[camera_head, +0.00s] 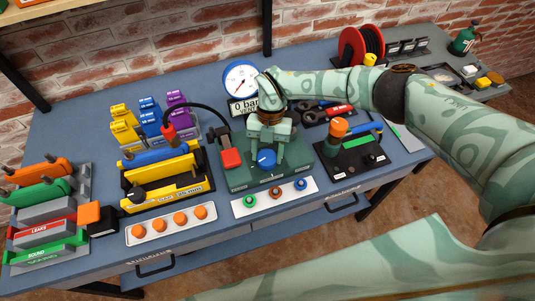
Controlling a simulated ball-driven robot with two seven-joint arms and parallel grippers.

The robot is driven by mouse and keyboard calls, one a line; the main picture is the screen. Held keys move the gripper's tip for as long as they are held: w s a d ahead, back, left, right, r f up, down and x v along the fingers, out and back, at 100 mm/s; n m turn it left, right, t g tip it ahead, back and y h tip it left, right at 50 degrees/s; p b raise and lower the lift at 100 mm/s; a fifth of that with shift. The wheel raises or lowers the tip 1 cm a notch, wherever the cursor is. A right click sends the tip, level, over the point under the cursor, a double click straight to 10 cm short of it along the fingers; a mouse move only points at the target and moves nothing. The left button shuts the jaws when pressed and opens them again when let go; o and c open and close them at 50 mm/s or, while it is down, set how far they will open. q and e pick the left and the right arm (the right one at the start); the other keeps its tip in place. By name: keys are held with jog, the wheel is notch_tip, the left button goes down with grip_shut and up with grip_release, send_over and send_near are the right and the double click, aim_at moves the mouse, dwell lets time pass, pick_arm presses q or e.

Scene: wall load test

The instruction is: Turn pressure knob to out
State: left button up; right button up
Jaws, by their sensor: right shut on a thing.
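The blue knob (266,159) sits on the green pump block (240,178) in the middle of the bench. My right gripper (268,150) reaches down over this block from the right, and its fingers are shut on the blue knob. The fingers partly cover the knob, so its markings are too small to read. A round white gauge (240,77) stands behind the block. The display below it (243,105) reads 0 bar, with a smaller word that looks like VENT. My left gripper is not in view.
A red block (231,159) sits left of the knob. A yellow fixture (165,180) stands further left. A black board with an orange-topped handle (338,127) is close on the right. White strips with orange knobs (180,219) and coloured rings (274,194) lie in front.

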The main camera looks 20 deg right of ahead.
jog(key=n+h+b, duration=0.1)
jog(key=n, duration=0.2)
jog(key=shift+a+f+n+b, duration=0.1)
jog(key=shift+n+b, duration=0.3)
jog(key=n+h+b, duration=0.1)
jog(key=n, duration=0.2)
jog(key=shift+a+n+h, duration=0.1)
jog(key=shift+n+h, duration=0.2)
jog(key=shift+h, duration=0.1)
jog(key=n+h, duration=0.1)
jog(key=n, duration=0.2)
jog(key=shift+a+n+b, duration=0.1)
jog(key=shift+n+b, duration=0.2)
jog(key=shift+b, duration=0.1)
jog(key=shift+n+t+h, duration=0.5)
jog(key=shift+n+h, duration=0.2)
jog(key=shift+n, duration=1.1)
jog(key=o, duration=1)
jog(key=shift+c, duration=0.2)
jog(key=v, duration=1.6)
jog(key=shift+a+r, duration=0.15)
jog(key=shift+r, duration=0.1)
